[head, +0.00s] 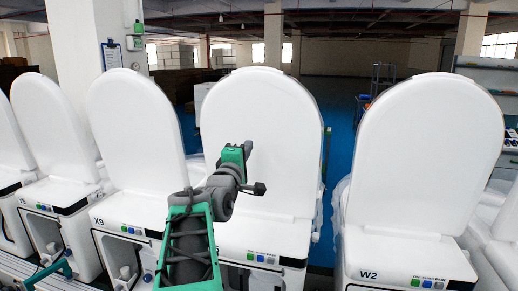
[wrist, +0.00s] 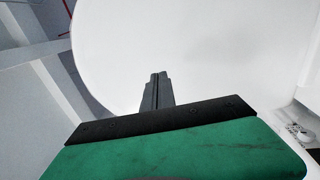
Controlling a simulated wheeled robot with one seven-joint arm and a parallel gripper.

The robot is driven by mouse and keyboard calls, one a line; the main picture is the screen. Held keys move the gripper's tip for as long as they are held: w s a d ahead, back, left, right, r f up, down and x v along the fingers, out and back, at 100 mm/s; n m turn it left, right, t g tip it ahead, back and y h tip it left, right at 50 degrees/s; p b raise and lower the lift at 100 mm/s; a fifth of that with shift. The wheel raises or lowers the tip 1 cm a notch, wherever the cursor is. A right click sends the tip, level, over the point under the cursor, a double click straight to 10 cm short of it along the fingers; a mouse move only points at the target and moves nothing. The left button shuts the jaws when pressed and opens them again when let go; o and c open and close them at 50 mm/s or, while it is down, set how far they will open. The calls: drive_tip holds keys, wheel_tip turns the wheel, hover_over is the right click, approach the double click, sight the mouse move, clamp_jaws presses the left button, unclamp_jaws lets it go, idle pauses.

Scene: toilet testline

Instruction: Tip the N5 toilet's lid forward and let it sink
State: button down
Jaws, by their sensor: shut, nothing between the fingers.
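The middle toilet's lid (head: 265,110) stands upright, a broad white rounded panel facing me. Its label on the base (head: 290,262) is covered by my arm, so I cannot read N5 anywhere. My gripper (head: 248,148) is in front of this lid, around mid-height and left of its centre line. In the wrist view the closed fingers (wrist: 157,80) point at the white lid (wrist: 210,50), which fills most of the picture. The fingers are shut with nothing between them. I cannot tell whether the tips touch the lid.
Toilets with upright lids stand on both sides: X9 (head: 135,130) close on the left, Y5 (head: 55,120) further left, W2 (head: 425,150) on the right. A gap with blue floor (head: 338,170) separates the middle toilet from W2. A white pillar (head: 85,40) rises behind.

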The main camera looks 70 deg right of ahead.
drive_tip(key=shift+x, duration=0.85)
